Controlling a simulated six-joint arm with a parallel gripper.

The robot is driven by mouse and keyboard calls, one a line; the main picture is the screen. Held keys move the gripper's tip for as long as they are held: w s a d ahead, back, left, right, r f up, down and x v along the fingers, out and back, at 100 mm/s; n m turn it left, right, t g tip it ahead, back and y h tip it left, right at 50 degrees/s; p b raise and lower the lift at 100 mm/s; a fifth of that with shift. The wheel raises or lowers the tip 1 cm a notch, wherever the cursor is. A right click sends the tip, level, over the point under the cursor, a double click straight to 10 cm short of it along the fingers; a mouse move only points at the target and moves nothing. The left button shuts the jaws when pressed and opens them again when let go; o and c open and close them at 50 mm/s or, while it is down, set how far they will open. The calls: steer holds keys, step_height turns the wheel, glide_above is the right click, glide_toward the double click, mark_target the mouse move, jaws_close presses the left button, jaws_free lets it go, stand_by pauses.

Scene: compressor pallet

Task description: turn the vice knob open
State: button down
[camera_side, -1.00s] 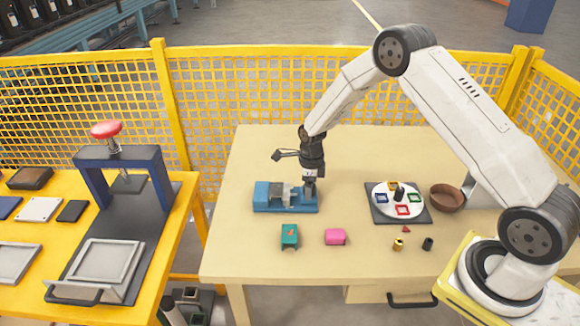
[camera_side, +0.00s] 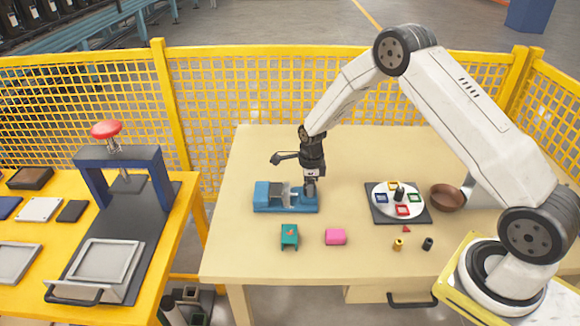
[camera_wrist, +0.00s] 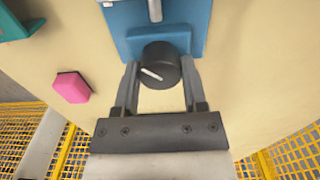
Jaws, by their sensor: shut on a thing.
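The blue vice (camera_side: 268,197) lies on the table's left part, with a grey jaw block on it. Its end block also shows at the top of the wrist view (camera_wrist: 190,40). The round black knob (camera_wrist: 161,60) sticks out of the vice's end and bears a white line slanting down to the right. My gripper (camera_wrist: 159,72) has one finger on each side of the knob and is shut on it. In the side view my gripper (camera_side: 310,190) points down at the vice's right end and hides the knob.
A teal block (camera_side: 290,236) and a pink block (camera_side: 335,237) lie in front of the vice. To the right are a white round plate (camera_side: 384,212) with coloured frames, a brown bowl (camera_side: 447,198) and small parts. Yellow mesh fencing stands behind the table.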

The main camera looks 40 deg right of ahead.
steer(key=n, duration=1.1)
steer(key=shift+n, duration=0.3)
steer(key=n, duration=1.1)
steer(key=shift+n, duration=0.4)
steer(key=n, duration=1)
steer(key=shift+n, duration=0.4)
steer(key=n, duration=1)
steer(key=shift+n, duration=0.3)
